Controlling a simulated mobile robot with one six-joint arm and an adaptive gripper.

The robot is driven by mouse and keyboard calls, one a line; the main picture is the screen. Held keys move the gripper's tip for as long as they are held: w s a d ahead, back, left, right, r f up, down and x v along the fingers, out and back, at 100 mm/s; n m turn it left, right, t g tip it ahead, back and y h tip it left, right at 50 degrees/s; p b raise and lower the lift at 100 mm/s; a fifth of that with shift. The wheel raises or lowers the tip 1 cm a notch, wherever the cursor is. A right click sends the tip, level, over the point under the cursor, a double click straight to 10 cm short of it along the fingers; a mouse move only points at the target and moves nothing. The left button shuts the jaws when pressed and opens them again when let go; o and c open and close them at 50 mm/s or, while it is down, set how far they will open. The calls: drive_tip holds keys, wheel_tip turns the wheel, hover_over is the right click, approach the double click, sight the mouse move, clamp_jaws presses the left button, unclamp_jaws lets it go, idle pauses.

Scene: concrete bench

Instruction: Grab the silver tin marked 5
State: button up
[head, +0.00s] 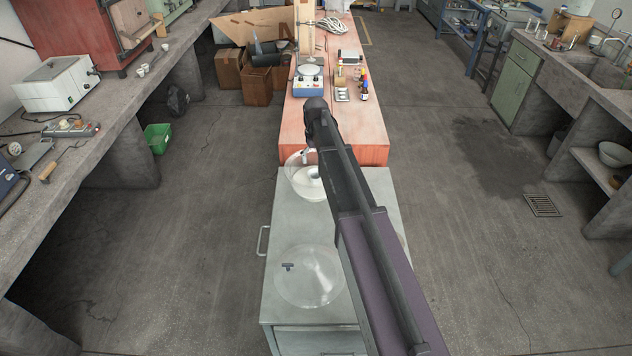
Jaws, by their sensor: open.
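I cannot make out a silver tin marked 5 in the head view; no number is readable on any small item. Several small items stand on the reddish bench (300,135), including bottles with coloured caps (364,88), too small to read. My arm reaches forward from the lower right over the grey cabinet, its far end above the near part of the reddish bench.
A blue-and-white plate device (308,86) stands on the reddish bench.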

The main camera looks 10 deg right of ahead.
sight(315, 174)
drive_tip(key=shift+f+b, duration=1.15)
drive_tip(key=shift+f, duration=0.25)
drive_tip(key=shift+w+f+b, duration=0.15)
drive_tip(key=shift+f+b, duration=2.45)
drive_tip(key=c, duration=0.6)
drive_tip(key=shift+c, duration=0.2)
